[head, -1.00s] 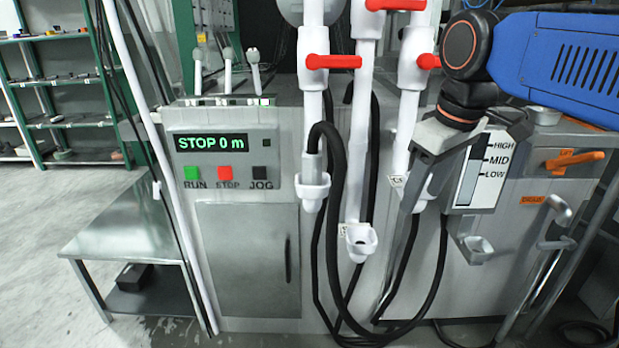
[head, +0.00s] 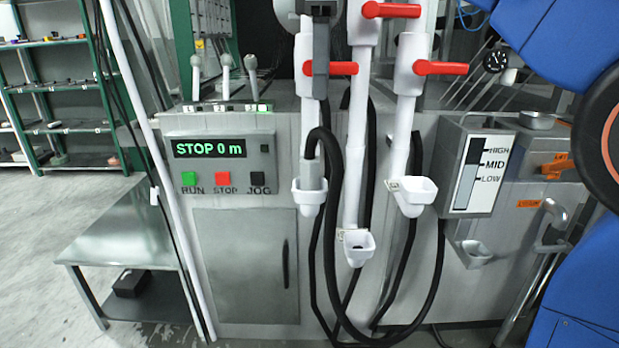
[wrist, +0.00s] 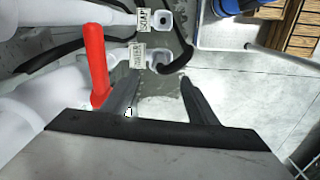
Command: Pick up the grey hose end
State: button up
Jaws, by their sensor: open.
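The grey hose end (head: 313,168) sits upright in the leftmost white cup (head: 308,196) in the head view. Its black hose (head: 331,160) arches out of it and loops down to the floor. My gripper (head: 320,95) appears edge-on at the top of the head view, pointing down in front of the leftmost white pipe, above the hose end and apart from it. I cannot make out the hose end there.
Red valve levers (head: 440,68) stick out from the white pipes; one lever (wrist: 97,65) stands close beside my fingers. Two more white cups, the middle one (head: 357,246) and the right one (head: 410,195), hang nearby. The control panel (head: 220,165) is at the left.

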aim_at(309, 158)
jog(key=shift+n, duration=0.5)
jog(key=f, duration=0.5)
jog(key=a+f, duration=0.1)
jog(key=f, duration=0.4)
jog(key=a+f, duration=0.1)
jog(key=f, duration=0.5)
jog(key=shift+w+f, duration=0.1)
jog(key=shift+c, duration=0.7)
grip_shut()
